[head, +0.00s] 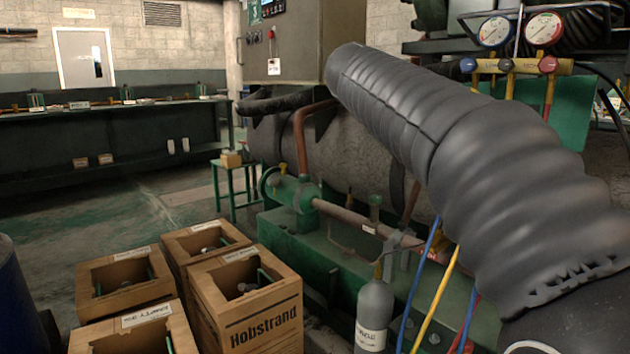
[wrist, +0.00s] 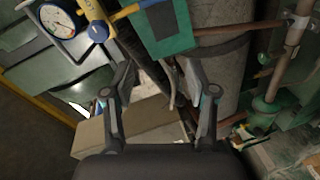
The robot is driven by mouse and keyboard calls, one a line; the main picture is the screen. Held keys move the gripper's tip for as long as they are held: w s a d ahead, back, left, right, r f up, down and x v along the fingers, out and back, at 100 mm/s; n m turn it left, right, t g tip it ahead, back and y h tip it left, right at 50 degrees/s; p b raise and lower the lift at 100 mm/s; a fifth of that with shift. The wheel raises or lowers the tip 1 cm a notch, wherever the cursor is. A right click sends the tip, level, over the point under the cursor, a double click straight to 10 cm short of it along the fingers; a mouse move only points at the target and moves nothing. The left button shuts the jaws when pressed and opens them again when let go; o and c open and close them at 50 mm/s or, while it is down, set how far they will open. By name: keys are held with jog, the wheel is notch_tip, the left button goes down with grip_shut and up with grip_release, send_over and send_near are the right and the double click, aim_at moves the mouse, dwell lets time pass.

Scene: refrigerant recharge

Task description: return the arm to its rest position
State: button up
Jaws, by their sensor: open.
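My gripper (wrist: 157,80) shows in the wrist view with its two grey fingers spread apart, one on each side. The jaws are open and I see nothing held between them. Dark hoses and a beige box-like shape (wrist: 135,120) lie behind the fingers. In the head view my arm's black ribbed sleeve slants across the right half, from upper middle to lower right. I cannot make out the gripper clearly there.
A gauge manifold (head: 510,66) hangs upper right, with coloured hoses below. A grey cylinder (head: 374,310) stands beside the green machine base (head: 330,250). Open cardboard boxes (head: 262,315) fill the lower left. A green stool (head: 232,180) stands behind; floor beyond the boxes is clear.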

jog(key=s+a+f+m+g+y+p, duration=0.1)
jog(key=s+a+f+g+y+p, duration=0.25)
jog(key=f, duration=0.75)
jog(key=s+a+f+y+b, duration=0.15)
jog(key=s+f+y, duration=0.25)
jog(key=s+f, duration=0.5)
jog(key=s+a+f+m+g+y+p, duration=0.1)
jog(key=s+f+p, duration=0.3)
jog(key=s, duration=0.6)
jog(key=s+a+f+m+g+y+p, duration=0.1)
jog(key=s+a+f+m+y+p, duration=0.1)
jog(key=s, duration=0.8)
jog(key=shift+f+m+y+p, duration=0.7)
jog(key=shift+f+p, duration=0.6)
jog(key=shift+f, duration=0.35)
